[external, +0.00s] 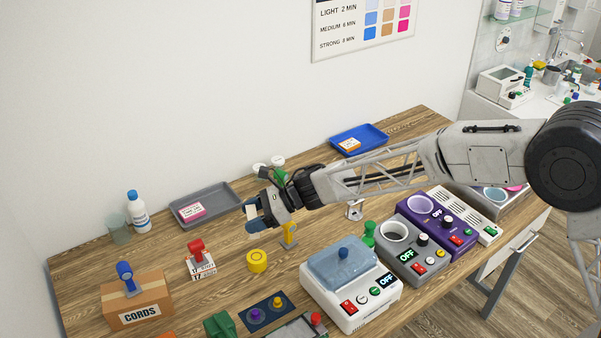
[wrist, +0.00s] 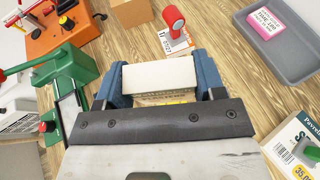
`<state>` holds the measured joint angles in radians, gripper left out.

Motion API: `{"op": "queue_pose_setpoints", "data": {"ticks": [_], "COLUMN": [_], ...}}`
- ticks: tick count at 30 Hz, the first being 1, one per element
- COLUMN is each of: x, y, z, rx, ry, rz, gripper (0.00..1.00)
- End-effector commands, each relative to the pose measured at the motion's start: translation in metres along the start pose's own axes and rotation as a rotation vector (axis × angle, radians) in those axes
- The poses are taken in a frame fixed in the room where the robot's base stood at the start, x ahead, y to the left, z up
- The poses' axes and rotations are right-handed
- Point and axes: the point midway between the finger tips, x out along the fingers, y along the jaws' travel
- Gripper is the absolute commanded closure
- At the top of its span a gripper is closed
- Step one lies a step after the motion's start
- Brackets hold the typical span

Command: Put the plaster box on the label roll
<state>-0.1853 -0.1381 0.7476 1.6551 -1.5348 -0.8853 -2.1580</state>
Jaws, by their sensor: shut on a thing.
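A small white box, which I take for the plaster box (external: 251,211), is in my gripper (external: 257,217), held above the table. In the wrist view the white box (wrist: 160,76) sits between the two blue fingers, which press on its ends. A short yellow roll with a dark ring on top, which looks like the label roll (external: 257,261), lies on the table below and in front of my gripper. In the wrist view only a thin yellow strip shows under the held box, and I cannot tell if it is the roll.
A grey tray (external: 232,192) with a pink packet lies behind. A yellow stand (external: 289,236) and a white device (external: 350,298) are to the right. A dark mat (external: 266,311) lies in front.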

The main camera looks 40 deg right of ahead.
Motion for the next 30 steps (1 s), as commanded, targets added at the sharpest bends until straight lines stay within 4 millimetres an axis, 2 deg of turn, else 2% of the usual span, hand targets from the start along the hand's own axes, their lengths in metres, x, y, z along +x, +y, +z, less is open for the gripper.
{"op": "queue_pose_setpoints", "data": {"ticks": [11,16,24,30], "x": [0.001,0.007,0.02,0.024], "y": [0.0,0.0,0.0,-0.001], "z": [-0.002,-0.016,-0.048,-0.058], "rx": [0.001,0.001,0.0,0.0], "ry": [0.0,0.001,0.0,0.0], "rz": [-0.001,0.0,-0.001,-0.001], "gripper": [0.59,0.59,0.59,0.59]}}
